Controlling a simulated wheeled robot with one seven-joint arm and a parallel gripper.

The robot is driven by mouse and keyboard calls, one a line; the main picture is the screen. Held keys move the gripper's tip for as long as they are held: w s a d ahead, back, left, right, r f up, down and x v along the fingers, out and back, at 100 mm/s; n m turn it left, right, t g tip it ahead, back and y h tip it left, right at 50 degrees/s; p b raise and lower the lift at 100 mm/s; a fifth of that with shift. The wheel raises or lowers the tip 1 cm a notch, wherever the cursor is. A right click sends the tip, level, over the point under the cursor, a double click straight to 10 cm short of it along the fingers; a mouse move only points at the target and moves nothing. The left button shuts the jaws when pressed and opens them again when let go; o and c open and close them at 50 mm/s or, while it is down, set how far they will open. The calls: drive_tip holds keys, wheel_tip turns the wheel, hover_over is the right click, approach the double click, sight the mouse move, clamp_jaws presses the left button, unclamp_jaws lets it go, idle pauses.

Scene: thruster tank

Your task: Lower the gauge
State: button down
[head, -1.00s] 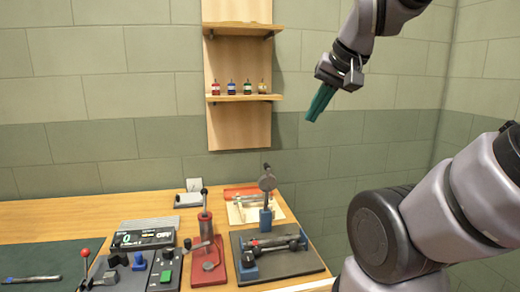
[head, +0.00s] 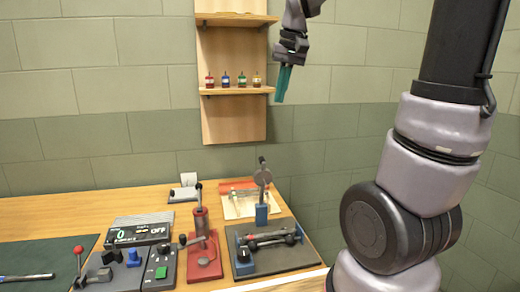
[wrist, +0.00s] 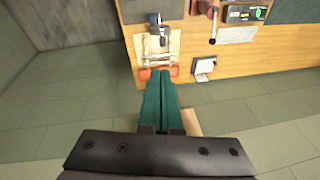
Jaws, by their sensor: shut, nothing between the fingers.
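What looks like the gauge (head: 263,177) is a round grey head with a dark knob above it, on a blue upright post (head: 262,214). It stands near the back right of the workbench, behind a dark plate with a clamped bar. In the wrist view a grey, dark-topped part that seems to be this gauge (wrist: 156,30) shows near the top, beyond my fingertips. My gripper (head: 280,98) has teal fingers, shut and empty, hanging high in front of the wall, well above the gauge. The fingertips also show in the wrist view (wrist: 161,74). The gauge's face cannot be read.
A wall shelf (head: 235,90) with several small coloured bottles is just left of my gripper. On the bench (head: 90,213) are a red press (head: 203,243), a display box (head: 140,234), a dark fixture plate (head: 268,260) and a cream tray (head: 233,207). Open air lies above the bench.

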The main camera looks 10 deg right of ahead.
drive_tip(key=w+a+f+n+g, duration=0.1)
drive_tip(key=w+f, duration=0.2)
drive_tip(key=w, duration=0.3)
drive_tip(key=w+a+f+g+h, duration=0.1)
drive_tip(key=w+a+f+g, duration=0.1)
drive_tip(key=w+f, duration=0.2)
drive_tip(key=w, duration=0.3)
drive_tip(key=shift+a+f+n, duration=0.3)
drive_tip(key=shift+n, duration=0.1)
drive_tip(key=s+f, duration=0.4)
drive_tip(key=f, duration=0.6)
drive_tip(key=shift+s+f, duration=0.15)
drive_tip(key=shift+f, duration=0.25)
